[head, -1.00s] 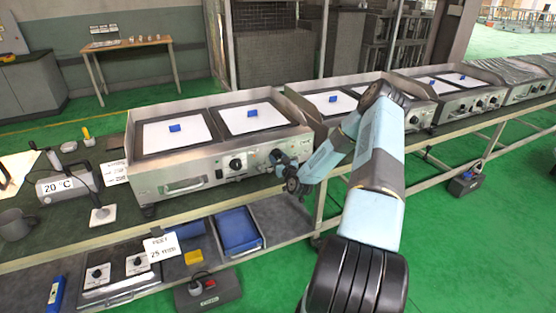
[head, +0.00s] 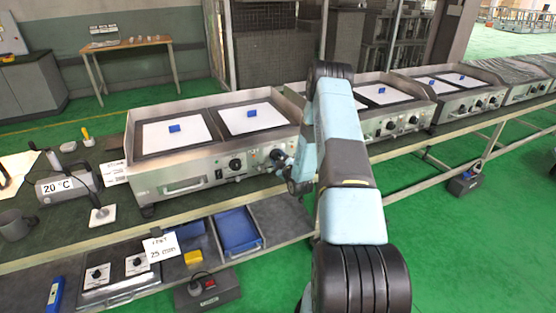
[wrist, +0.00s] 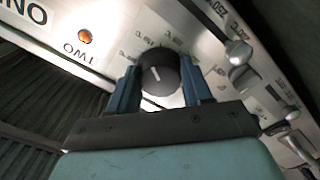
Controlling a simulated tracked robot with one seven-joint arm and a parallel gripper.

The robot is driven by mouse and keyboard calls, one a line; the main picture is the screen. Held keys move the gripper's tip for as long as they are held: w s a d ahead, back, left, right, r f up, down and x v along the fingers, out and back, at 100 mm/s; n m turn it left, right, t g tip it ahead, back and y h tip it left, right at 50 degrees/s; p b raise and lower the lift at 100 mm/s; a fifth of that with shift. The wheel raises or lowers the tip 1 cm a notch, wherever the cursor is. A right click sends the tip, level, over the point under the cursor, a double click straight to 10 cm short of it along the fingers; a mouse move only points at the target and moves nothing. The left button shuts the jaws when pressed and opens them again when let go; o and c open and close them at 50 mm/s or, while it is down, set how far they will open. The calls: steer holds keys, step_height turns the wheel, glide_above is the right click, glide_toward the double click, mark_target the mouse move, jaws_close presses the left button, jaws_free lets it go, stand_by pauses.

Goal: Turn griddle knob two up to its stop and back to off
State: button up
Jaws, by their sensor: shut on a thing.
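Griddle knob two (wrist: 159,70) is a round black knob with a white pointer line, on the griddle's steel front panel (wrist: 120,30). My gripper (wrist: 160,88) has its two blue fingers on either side of the knob and is shut on it. An orange lamp (wrist: 85,36) glows beside the label TWO in the wrist view. The printed scale around the knob is partly hidden and too blurred to read.
Another black knob (head: 235,164) sits left of my gripper. Blue blocks (head: 252,113) lie on white sheets on the griddle plates. A steel lever (wrist: 238,55) and other fittings stick out right of the knob in the wrist view. A blue tray (head: 238,230) is on the lower shelf.

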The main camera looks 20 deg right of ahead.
steer(key=n, duration=0.6)
steer(key=shift+a+n, duration=0.2)
steer(key=shift+n, duration=0.1)
steer(key=n, duration=0.6)
steer(key=shift+s+f, duration=0.1)
steer(key=n, duration=0.5)
steer(key=shift+n, duration=0.4)
steer(key=n, duration=0.5)
steer(key=shift+n, duration=0.3)
steer(key=o, duration=1)
steer(key=shift+d+r, duration=0.1)
steer(key=shift+r, duration=0.1)
steer(key=shift+o, duration=0.2)
steer(key=s, duration=1.3)
steer(key=shift+s, duration=0.35)
